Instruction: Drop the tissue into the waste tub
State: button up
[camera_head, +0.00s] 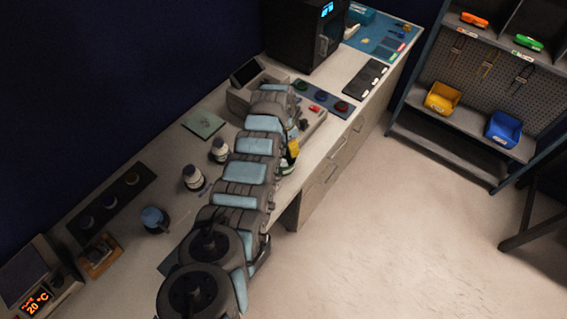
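My arm stretches over the bench from the bottom of the camera_head view, and its links cover the middle of the bench. I cannot make out my gripper; the far end of the arm hides that area. I cannot surely pick out a tissue. A flat pale green square (204,123) lies on the bench left of the arm. I cannot surely identify the waste tub. A small blue-topped round container (153,218) stands on the bench at the left.
Two white, dark-banded containers (193,177) stand close left of my arm. A yellow-and-dark item (291,153) shows at its right edge. A dark box-shaped machine (305,38) stands at the back. Yellow (442,98) and blue bins (503,129) sit on the right-hand rack.

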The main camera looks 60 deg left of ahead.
notch_tip(320, 180, up, 12)
jog(key=s, duration=0.1)
jog(key=shift+s+f, duration=0.2)
jog(key=shift+s, duration=0.05)
dwell(0.5)
jog(key=shift+d, duration=0.1)
